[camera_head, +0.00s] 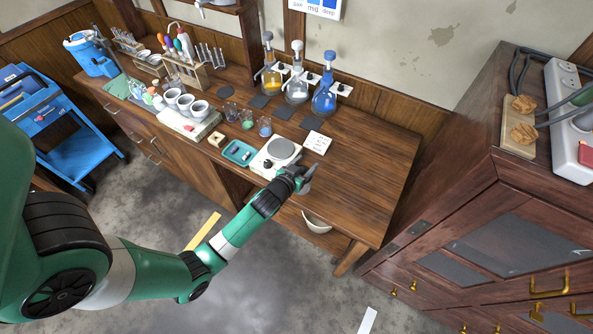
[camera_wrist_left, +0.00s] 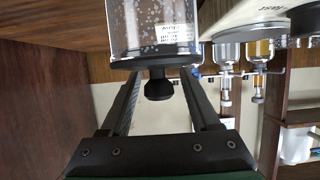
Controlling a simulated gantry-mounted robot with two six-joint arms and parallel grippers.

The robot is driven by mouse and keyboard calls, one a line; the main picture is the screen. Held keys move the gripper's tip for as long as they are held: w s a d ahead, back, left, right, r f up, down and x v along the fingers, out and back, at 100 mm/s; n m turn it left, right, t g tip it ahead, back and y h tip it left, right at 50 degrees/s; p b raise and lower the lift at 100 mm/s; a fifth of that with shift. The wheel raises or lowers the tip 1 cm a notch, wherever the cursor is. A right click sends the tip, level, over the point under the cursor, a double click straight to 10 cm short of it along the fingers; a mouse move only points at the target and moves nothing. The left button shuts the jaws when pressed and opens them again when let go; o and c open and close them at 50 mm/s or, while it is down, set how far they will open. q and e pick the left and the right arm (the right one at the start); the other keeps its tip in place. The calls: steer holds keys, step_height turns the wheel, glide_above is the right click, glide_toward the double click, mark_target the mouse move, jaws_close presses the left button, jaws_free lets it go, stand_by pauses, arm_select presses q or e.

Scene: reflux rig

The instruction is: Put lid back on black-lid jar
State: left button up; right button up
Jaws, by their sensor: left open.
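In the left wrist view, which looks upside down, a clear glass jar (camera_wrist_left: 150,28) with white specks and a white label (camera_wrist_left: 176,30) shows at the top. Its black lid (camera_wrist_left: 155,62) with a round knob (camera_wrist_left: 159,86) lies against the jar's mouth; I cannot tell how firmly it sits. My left gripper (camera_wrist_left: 159,78) is open, its fingers on either side of the knob with a gap at each side. In the head view the left gripper (camera_head: 306,179) is at the table's front edge, right of the hot plate; I cannot make out the jar there. My right gripper is not in view.
The white hot plate (camera_head: 281,149) is close to the gripper, with a teal tray (camera_head: 239,153) left of it. Stoppered flasks (camera_head: 324,97) stand at the back. A white bowl (camera_head: 316,222) is below the table top (camera_head: 366,190), whose right part is clear.

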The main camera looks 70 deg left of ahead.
arm_select(q)
steer(key=p+v, duration=0.1)
steer(key=v, duration=1.1)
steer(key=shift+r, duration=0.3)
steer(key=shift+w, duration=0.1)
steer(key=w+d+r+m+t, duration=0.1)
steer(key=w+d+r+t, duration=0.1)
steer(key=w+r, duration=0.5)
steer(key=w+d+r+t+h, duration=0.1)
steer(key=w+d+r+t, duration=0.15)
steer(key=r, duration=0.85)
steer(key=w+d+r+m+t, duration=0.1)
steer(key=w+d+r+t, duration=0.15)
steer(key=w+r, duration=0.55)
steer(key=s+d+r+m+t+h, duration=0.2)
steer(key=s+d+r+t+h, duration=0.1)
steer(key=r, duration=0.8)
steer(key=s+d+r+m+t+h, duration=0.2)
steer(key=d+r, duration=0.4)
steer(key=r, duration=0.6)
steer(key=s+d+r+m+t+h, duration=0.2)
steer(key=s+d+r+t+h, duration=0.2)
steer(key=r, duration=0.7)
steer(key=shift+d+r+t, duration=0.25)
steer(key=shift+d+t, duration=0.05)
steer(key=shift+d, duration=0.15)
steer(key=shift+s, duration=0.1)
